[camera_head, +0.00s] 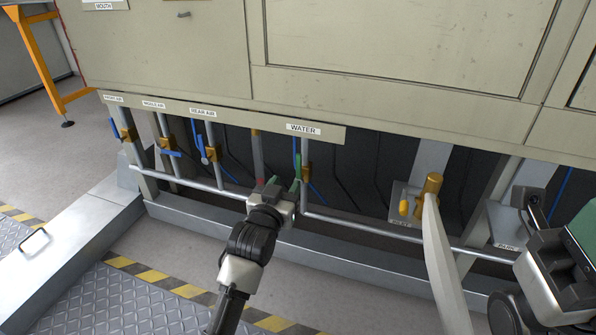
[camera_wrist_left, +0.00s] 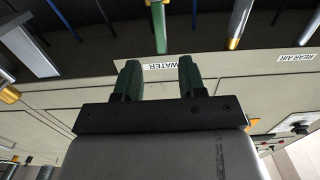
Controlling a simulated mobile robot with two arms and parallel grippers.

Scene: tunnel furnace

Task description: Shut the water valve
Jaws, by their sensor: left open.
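The water valve has a brass body (camera_head: 305,173) on a thin vertical pipe under the WATER label (camera_head: 303,129). Its narrow green handle (camera_head: 297,160) stands roughly upright beside the pipe. In the left wrist view the handle (camera_wrist_left: 159,30) hangs from the top edge, just beyond the fingertips and in line with the gap between them. My left gripper (camera_head: 284,186) is open, low and close to the valve. In the left wrist view its two green fingers (camera_wrist_left: 159,75) are apart with no handle seen between them. My right gripper (camera_head: 545,215) shows partly at the right edge; its jaws are unclear.
Other valves with blue handles stand to the left, including the REAR AIR valve (camera_head: 210,154). A horizontal pipe (camera_head: 225,190) runs low in front of them. A brass inlet valve (camera_head: 431,184) is on the right. The furnace panel (camera_head: 390,105) overhangs the valves.

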